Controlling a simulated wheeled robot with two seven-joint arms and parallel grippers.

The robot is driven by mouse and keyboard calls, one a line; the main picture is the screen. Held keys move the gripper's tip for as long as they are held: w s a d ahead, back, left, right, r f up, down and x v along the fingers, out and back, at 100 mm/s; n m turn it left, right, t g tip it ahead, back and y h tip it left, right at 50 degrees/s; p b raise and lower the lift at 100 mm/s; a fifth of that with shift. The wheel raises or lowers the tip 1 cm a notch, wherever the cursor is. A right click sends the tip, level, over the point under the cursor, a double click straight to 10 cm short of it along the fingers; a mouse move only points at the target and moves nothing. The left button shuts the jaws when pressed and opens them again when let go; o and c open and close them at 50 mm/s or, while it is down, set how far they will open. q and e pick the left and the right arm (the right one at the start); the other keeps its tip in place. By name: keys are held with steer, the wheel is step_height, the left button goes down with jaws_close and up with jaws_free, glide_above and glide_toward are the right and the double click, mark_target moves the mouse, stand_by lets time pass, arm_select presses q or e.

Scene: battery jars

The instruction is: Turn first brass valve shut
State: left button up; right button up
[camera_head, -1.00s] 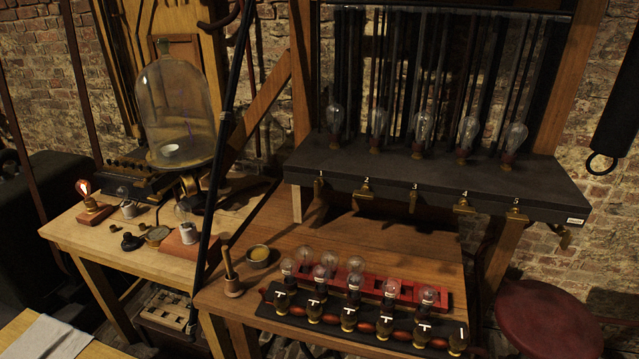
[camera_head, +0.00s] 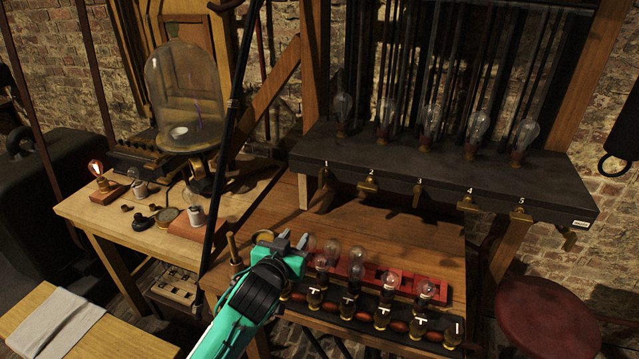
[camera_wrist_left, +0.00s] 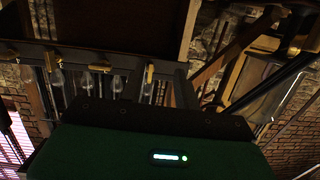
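Several small brass valves sit along the front edge of a dark shelf, numbered 1 to 5. The first valve (camera_head: 323,177) is under the number 1 at the shelf's left end and looks upright. The second valve (camera_head: 368,187) looks turned sideways. My left gripper (camera_head: 293,240) is over the left part of the lower wooden bench, below and left of the first valve, and apart from it. Its two grey fingertips look spread with nothing between them. In the left wrist view, brass fittings (camera_wrist_left: 150,73) show, but the fingertips are not visible. My right gripper is not in view.
The dark shelf (camera_head: 540,193) carries several glass bulbs. A glass bell jar (camera_head: 185,95) and a dark pole (camera_head: 223,150) stand left.

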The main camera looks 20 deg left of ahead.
mark_target(320, 177)
arm_select(q)
steer(key=w+r+t, duration=0.2)
steer(key=w+r, duration=0.2)
steer(key=r, duration=0.3)
steer(key=shift+h, duration=0.3)
steer(key=w+p, duration=0.1)
steer(key=w, duration=0.2)
steer(key=w+p, duration=0.1)
steer(key=w, duration=0.3)
steer(key=w+d+p, duration=0.1)
steer(key=w, duration=0.3)
steer(key=shift+w+f+p, duration=0.15)
steer(key=shift+p, duration=0.15)
steer(key=shift+w+f, duration=0.1)
steer(key=shift+w, duration=0.6)
jaws_close()
